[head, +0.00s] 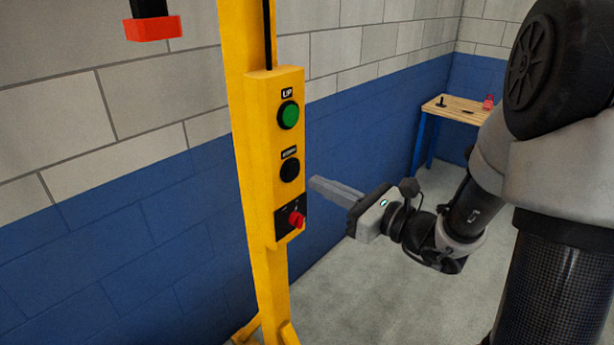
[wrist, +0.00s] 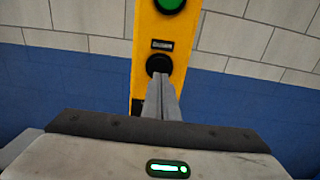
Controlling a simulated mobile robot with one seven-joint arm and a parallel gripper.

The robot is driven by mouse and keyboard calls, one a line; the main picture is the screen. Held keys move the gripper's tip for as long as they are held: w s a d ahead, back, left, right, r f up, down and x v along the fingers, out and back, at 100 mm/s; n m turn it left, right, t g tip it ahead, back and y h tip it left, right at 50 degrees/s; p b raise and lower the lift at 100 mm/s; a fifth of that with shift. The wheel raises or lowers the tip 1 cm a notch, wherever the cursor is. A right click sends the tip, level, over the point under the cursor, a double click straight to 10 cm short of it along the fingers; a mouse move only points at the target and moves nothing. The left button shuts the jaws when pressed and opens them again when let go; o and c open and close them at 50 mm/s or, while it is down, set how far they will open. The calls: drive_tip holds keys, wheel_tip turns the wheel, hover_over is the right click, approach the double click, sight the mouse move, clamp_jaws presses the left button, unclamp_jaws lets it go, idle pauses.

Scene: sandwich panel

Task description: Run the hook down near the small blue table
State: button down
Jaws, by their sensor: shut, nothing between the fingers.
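A yellow control post carries a panel (head: 273,150) with a green UP button (head: 289,115), a black button (head: 290,170) below it and a red switch (head: 296,219) at the bottom. The black button also shows in the wrist view (wrist: 159,64); its label is too small to read. My gripper (head: 315,183) is shut and empty, its fingers pointing at the panel just right of the black button in the head view. In the wrist view the fingertips overlap the button's lower edge; I cannot tell whether they touch. The small blue table (head: 447,110) stands in the far corner. No hook is clearly visible.
A red and black part (head: 153,27) hangs at the top left. Small items, one of them red (head: 488,102), lie on the table's wooden top. A blue and grey block wall (head: 130,225) runs behind the post. Grey floor (head: 360,290) is clear below my gripper.

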sight(294, 173)
drive_tip(key=shift+x, duration=2.25)
drive_tip(key=shift+a, duration=0.1)
